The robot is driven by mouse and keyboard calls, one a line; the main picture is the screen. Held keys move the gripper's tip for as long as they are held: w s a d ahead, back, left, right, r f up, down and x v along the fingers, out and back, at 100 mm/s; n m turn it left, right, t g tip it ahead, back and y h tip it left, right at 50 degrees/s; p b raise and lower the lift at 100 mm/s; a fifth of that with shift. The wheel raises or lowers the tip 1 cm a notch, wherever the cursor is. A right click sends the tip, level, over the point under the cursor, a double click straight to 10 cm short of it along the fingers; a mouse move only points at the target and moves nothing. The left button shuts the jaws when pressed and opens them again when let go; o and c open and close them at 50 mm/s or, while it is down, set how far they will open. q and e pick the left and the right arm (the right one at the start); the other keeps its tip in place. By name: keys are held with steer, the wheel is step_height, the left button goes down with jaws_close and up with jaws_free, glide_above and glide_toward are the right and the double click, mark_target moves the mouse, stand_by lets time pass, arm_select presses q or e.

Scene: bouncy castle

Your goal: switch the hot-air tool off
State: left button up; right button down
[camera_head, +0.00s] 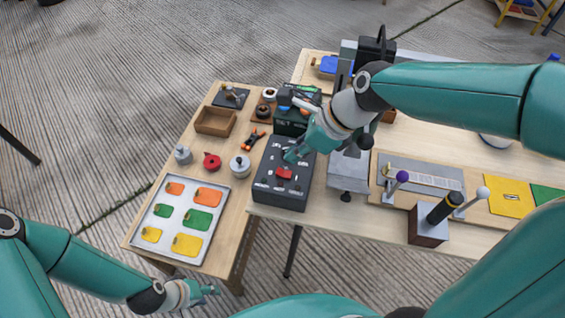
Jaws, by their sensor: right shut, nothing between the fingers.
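A dark control box (264,190) stands at the left end of the right-hand table, with a red switch (284,173) and small knobs and white markings on its sloped top. It appears to be the hot-air tool's unit; I cannot read its labels or tell the switch's position. My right gripper (291,155) is shut and empty, over the upper part of the box's face, just above the red switch in the picture. I cannot tell whether it touches the panel. My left gripper (212,290) is low at the front, away from both tables; its fingers are too small to judge.
A tray of coloured patches (222,228), a grey weight (240,166), a red reel (212,161) and a wooden tray (232,126) occupy the left table. A grey block (348,178), a purple-knobbed lever (402,177) and a black-handled tool in a holder (428,238) stand right of the box.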

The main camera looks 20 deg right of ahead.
mark_target(279, 167)
steer(key=x, duration=0.5)
steer(key=shift+b, duration=0.35)
steer(key=shift+r, duration=0.1)
steer(key=shift+r+p, duration=0.15)
steer(key=shift+p, duration=0.65)
steer(key=shift+w, duration=0.1)
steer(key=shift+f, duration=0.3)
steer(key=shift+s+d, duration=0.45)
steer(key=shift+d, duration=0.2)
steer(key=shift+r, duration=0.1)
